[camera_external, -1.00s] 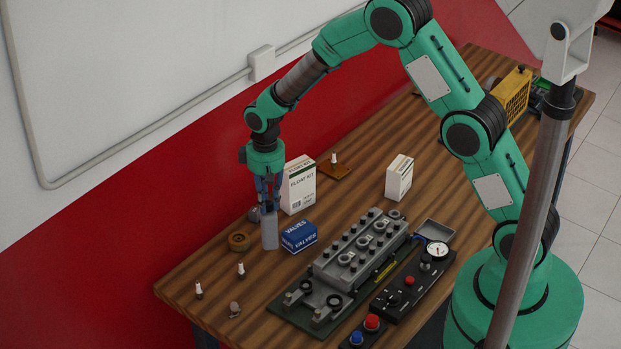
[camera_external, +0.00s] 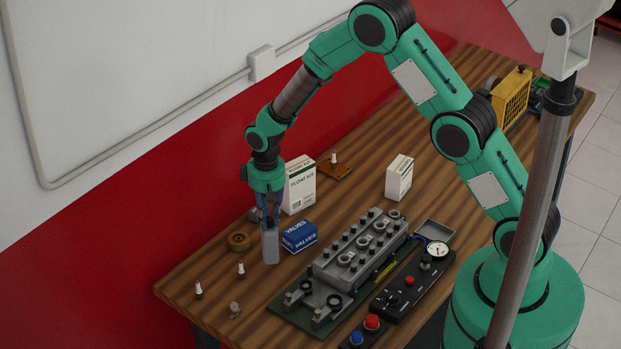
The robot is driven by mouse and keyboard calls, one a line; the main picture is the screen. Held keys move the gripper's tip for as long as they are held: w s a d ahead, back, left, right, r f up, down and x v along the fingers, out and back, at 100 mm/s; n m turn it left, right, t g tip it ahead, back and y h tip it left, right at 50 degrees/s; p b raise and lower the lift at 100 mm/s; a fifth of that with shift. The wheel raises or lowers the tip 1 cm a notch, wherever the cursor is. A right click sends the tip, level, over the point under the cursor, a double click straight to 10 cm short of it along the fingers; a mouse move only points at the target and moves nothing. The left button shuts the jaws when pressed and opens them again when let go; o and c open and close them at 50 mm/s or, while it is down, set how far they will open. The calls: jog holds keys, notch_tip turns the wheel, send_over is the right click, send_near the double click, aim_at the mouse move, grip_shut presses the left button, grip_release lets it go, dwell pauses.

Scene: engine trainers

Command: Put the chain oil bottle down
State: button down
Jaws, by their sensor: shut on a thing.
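The chain oil bottle (camera_external: 271,247) is a small grey bottle, held upright at the left part of the bench. My gripper (camera_external: 270,224) points down and is shut on its top. The bottle's lower end is at or just above the wood; I cannot tell if it touches. The blue VALVES box (camera_external: 299,236) is close on its right. A round brown wooden piece (camera_external: 239,241) is on its left. The gripper's fingers hide the bottle's top.
The white FLOAT KIT box (camera_external: 300,186) stands behind the gripper. The grey engine head (camera_external: 352,255) lies to the right on a green board. Small upright parts (camera_external: 240,268) stand in front on the left. Bare wood (camera_external: 262,285) lies in front of the bottle.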

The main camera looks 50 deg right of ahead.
aim_at(268, 229)
jog(key=shift+f+p, duration=0.3)
jog(key=shift+f, duration=1.9)
jog(key=c, duration=1.5)
grip_release()
jog(key=shift+c, duration=0.2)
notch_tip(268, 229, up, 12)
jog(key=shift+f+b, duration=0.15)
jog(key=shift+b, duration=0.7)
jog(key=shift+r, duration=0.3)
jog(key=shift+r, duration=0.1)
